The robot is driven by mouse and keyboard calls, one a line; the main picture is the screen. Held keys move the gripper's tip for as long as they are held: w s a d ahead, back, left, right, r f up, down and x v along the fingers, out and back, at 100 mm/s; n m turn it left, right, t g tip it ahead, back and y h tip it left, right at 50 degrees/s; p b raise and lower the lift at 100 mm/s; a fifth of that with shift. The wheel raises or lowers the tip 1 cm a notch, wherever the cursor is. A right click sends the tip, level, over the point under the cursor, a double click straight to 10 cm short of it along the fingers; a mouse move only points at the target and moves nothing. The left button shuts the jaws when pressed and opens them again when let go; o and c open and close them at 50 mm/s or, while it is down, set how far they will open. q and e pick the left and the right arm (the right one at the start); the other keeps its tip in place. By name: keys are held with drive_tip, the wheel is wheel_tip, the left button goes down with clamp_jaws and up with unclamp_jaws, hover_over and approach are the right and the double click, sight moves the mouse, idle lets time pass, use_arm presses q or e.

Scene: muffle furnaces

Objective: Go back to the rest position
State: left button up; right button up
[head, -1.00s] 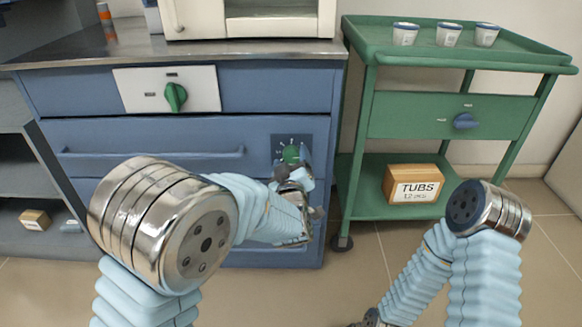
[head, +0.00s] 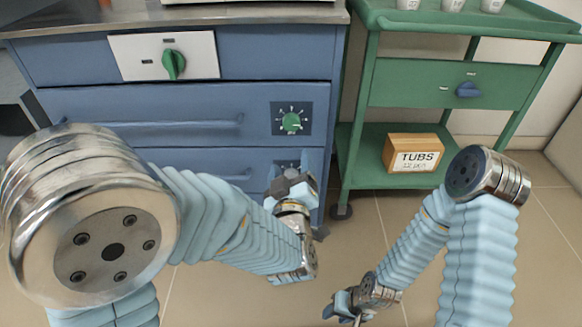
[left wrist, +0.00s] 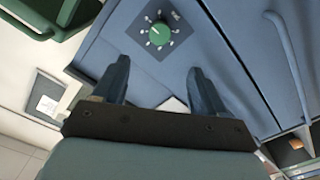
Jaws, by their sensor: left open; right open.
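My left gripper (head: 290,182) is in front of the blue cabinet's lower right part, with its jaws apart and nothing between them. It also shows in the left wrist view (left wrist: 158,85), where both fingers point toward the cabinet front below a green dial (left wrist: 160,28). In the head view this dial (head: 291,122) sits clear of the gripper on a dark square plate. My right gripper (head: 343,308) is low at the bottom of the head view, over the floor, small and partly cut by the frame edge; it appears empty.
The blue cabinet (head: 100,108) has drawer handles and a green knob (head: 174,64) on a white panel. A green cart (head: 430,183) at the right holds a TUBS box (head: 415,153) and several white cups (head: 452,4). Floor between my arms is clear.

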use_arm(q)
drive_tip(key=a+f+m+g+h+p, duration=0.1)
drive_tip(key=a+f+m+g+p, duration=0.4)
drive_tip(key=f, duration=1.2)
drive_tip(key=s+a+f+g+h+p, duration=0.1)
drive_tip(key=s+a+f+g+p, duration=0.2)
drive_tip(key=s+f+g, duration=0.2)
drive_tip(key=s+a+f+g+h+p, duration=0.2)
drive_tip(key=s+f+g, duration=0.4)
drive_tip(key=s, duration=0.5)
drive_tip(key=shift+s+a+g+p, duration=0.35)
drive_tip(key=shift+a+g+p, duration=0.25)
drive_tip(key=shift+a, duration=0.15)
drive_tip(key=shift+w, duration=0.1)
